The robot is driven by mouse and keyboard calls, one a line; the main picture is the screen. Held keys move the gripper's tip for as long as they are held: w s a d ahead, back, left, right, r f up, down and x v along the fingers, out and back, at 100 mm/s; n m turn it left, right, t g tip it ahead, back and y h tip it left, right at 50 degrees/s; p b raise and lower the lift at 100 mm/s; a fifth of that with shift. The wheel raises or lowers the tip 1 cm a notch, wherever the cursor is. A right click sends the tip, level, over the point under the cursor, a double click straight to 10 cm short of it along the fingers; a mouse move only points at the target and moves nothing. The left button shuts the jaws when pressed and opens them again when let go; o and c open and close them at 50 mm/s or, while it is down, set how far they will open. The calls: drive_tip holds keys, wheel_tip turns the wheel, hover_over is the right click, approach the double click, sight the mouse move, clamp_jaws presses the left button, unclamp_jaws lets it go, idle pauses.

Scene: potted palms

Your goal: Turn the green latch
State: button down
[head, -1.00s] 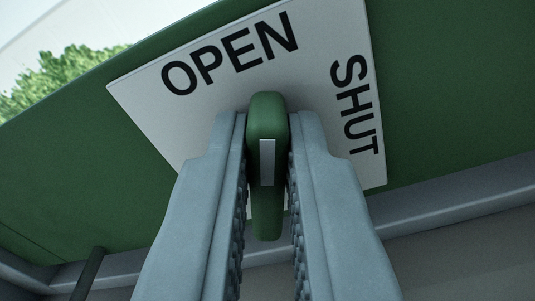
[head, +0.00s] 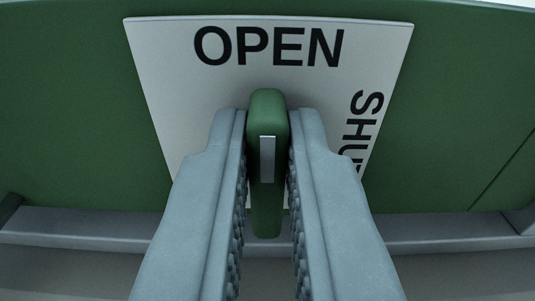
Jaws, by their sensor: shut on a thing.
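The green latch (head: 266,122) is an upright bar with a pale stripe, in the middle of the head view. Its upper end points at the word OPEN. It sits in front of a white plate (head: 165,70) marked OPEN along the top and SHUT down the right side. My gripper (head: 267,150) is shut on the latch, one grey finger on each side. The fingers hide the lower plate and the last letter of SHUT.
The plate is on a green panel (head: 80,110) that spans the view. A grey ledge (head: 80,225) runs along below the panel. The panel to the left and right of the plate is mostly clear, with a thin dark seam at the right.

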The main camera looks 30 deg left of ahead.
drive_tip(key=c, duration=1.5)
unclamp_jaws()
drive_tip(key=shift+d, duration=0.1)
drive_tip(key=shift+v, duration=3.7)
